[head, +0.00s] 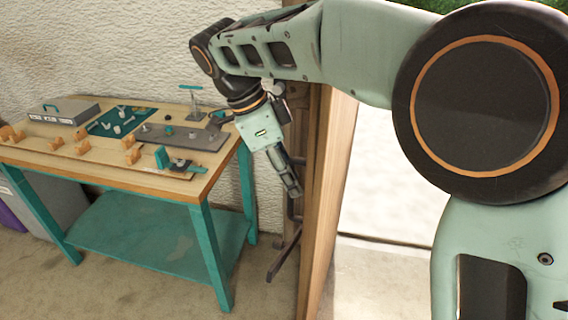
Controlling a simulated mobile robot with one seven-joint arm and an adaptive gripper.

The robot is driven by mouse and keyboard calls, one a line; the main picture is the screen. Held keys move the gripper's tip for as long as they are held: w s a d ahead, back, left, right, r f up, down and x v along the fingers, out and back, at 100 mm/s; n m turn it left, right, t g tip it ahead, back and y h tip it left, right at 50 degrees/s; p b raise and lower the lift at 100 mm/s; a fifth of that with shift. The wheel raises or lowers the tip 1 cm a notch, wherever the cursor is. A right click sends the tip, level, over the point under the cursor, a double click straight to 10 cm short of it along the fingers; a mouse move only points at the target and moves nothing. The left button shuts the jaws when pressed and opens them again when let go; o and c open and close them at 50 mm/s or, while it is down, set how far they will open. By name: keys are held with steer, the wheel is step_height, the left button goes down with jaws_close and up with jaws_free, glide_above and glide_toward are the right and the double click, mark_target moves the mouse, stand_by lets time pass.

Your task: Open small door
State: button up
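A tall wooden edge (319,190) stands right of my gripper, beside a bright opening. It looks like the side of a door or its frame; I cannot tell which. My gripper (292,188) points down just left of this wood, close to it. Whether it touches is unclear. Its fingers look close together, but their gap is not clear from this side. No handle is clearly visible; my arm covers the upper part of the wood.
A workbench (190,190) with teal legs stands at the left against a rough pale wall (90,50). It holds wooden blocks, a grey box (70,110) and small tools. Bins stand behind its left side. The floor in front of the bench is clear.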

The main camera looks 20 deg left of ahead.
steer(key=v, duration=1.1)
steer(key=shift+r, duration=0.35)
steer(key=shift+a, duration=0.1)
